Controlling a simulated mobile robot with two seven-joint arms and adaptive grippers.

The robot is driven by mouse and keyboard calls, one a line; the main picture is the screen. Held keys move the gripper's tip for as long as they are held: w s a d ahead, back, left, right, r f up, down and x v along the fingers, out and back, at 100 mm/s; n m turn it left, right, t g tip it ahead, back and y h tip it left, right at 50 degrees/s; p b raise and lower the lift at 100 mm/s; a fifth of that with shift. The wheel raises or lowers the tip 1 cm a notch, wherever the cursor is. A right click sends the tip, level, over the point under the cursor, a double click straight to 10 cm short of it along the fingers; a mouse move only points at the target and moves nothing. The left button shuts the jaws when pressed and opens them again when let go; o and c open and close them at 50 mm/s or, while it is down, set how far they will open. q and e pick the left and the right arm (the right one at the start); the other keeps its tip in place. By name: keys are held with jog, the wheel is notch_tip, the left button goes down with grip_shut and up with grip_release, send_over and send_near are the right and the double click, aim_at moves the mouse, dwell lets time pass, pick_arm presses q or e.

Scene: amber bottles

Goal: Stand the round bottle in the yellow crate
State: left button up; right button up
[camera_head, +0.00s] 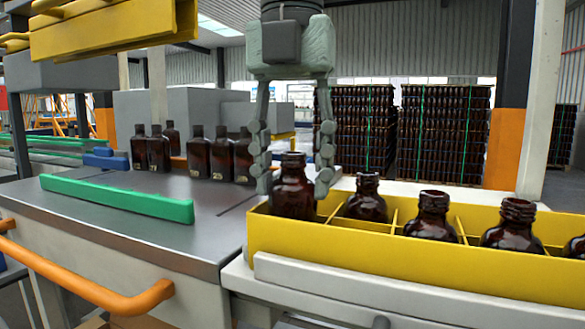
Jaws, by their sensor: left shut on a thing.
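My left gripper (295,189) comes down from the top centre, fingers pointing down. It is shut on a dark amber round bottle (292,196), one finger on each side of it. The bottle is upright at the left end of the yellow crate (400,257). The crate's front wall hides the bottle's bottom, so I cannot tell whether it touches the crate floor. Other amber bottles (432,217) stand in the crate to the right, between yellow dividers. My right gripper is not in view.
Several amber bottles (197,153) stand on the grey table (150,235) at left, behind a green rail (117,199). An orange handrail (90,272) runs along the front left. Stacked bottle pallets (440,130) fill the background. The middle of the table is clear.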

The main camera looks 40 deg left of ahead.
pick_arm(q)
jog(key=shift+f, duration=0.25)
jog(key=shift+f+b, duration=0.65)
jog(key=shift+f, duration=0.1)
jog(key=o, duration=1.5)
jog(key=shift+r, duration=0.1)
notch_tip(320, 180, up, 12)
